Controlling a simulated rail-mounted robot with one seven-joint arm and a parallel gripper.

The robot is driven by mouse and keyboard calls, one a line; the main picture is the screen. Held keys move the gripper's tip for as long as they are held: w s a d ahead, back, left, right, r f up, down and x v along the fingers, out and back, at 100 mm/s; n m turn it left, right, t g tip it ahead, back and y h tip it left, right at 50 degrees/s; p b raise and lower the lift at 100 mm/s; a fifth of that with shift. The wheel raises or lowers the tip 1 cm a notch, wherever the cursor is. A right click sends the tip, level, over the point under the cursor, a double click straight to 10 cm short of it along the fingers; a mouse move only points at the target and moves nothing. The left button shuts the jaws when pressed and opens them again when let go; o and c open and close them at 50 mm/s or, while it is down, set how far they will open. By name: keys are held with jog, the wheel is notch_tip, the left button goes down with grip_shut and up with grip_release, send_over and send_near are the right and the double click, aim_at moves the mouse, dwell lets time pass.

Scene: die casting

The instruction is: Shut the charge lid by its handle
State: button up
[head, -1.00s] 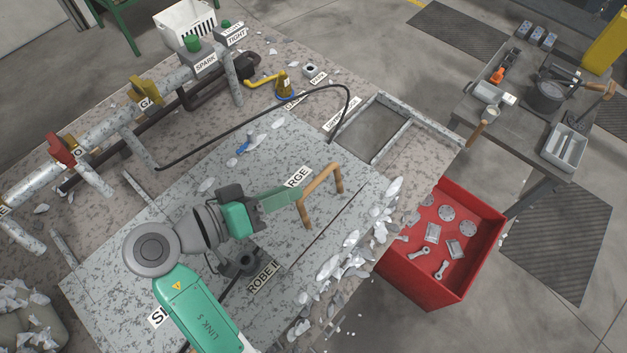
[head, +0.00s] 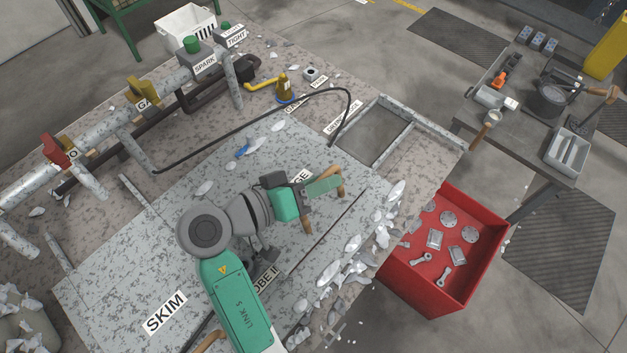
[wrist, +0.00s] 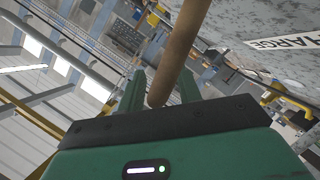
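The charge lid (head: 335,215) is a grey speckled plate, with part of its CHARGE label showing beside my arm. Its brown wooden handle (head: 341,176) stands up from the plate like an arch and is partly hidden behind my gripper. My gripper (head: 324,186) is green and lies over the handle in the head view. In the wrist view the handle (wrist: 180,50) runs down between the two green fingers (wrist: 162,88). The fingers stand apart, with no clear contact on the handle. The lid's tilt is hard to tell.
A framed rectangular opening (head: 372,138) lies behind the handle. Metal scraps (head: 352,243) litter the plate's right edge. A red bin (head: 482,220) with cast parts stands at the right. Pipes with valves (head: 110,125) and a black hose (head: 245,112) run along the back left.

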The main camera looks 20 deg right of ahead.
aim_at(327, 213)
grip_shut()
jog(key=shift+s+d+f+b, duration=0.15)
jog(key=shift+s+f+b, duration=0.2)
jog(key=shift+f+b, duration=0.35)
jog(key=shift+s+d+f+m+t, duration=0.1)
jog(key=shift+s+m+t, duration=0.2)
jog(key=shift+m, duration=0.1)
jog(key=shift+s+d+f+m+y+b, duration=0.1)
jog(key=shift+s+f+m+y+b, duration=0.1)
jog(key=shift+f+b, duration=0.3)
jog(key=shift+s+d+f+m+y+b, duration=0.1)
jog(key=shift+s+f+m+b, duration=0.1)
jog(key=shift+f+b, duration=0.3)
jog(key=shift+r, duration=0.1)
